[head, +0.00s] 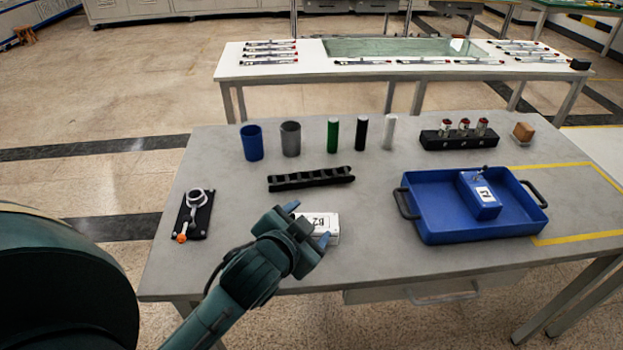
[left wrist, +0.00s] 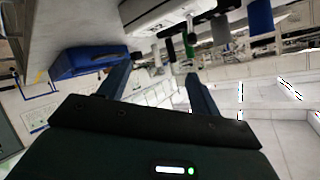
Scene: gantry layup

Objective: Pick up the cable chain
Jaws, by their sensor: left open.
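The cable chain (head: 310,179) is a black, segmented strip lying flat on the grey table, left of the middle in the head view. My left gripper (head: 307,223) is open, on the near side of the chain and apart from it, beside a white box (head: 331,226) that it partly covers. In the left wrist view, the two fingers (left wrist: 160,70) are spread with nothing between them. That view is tilted; the white box (left wrist: 150,14) is at the top, with a dark strip behind it that looks like the chain (left wrist: 200,20). My right gripper is not in view.
Behind the chain stand a blue cup (head: 252,143), a grey cup (head: 290,139) and green, black and white cylinders. A blue tray (head: 440,236) holding a blue box (head: 479,196) is at right. A black plate with a ring (head: 193,213) lies at left.

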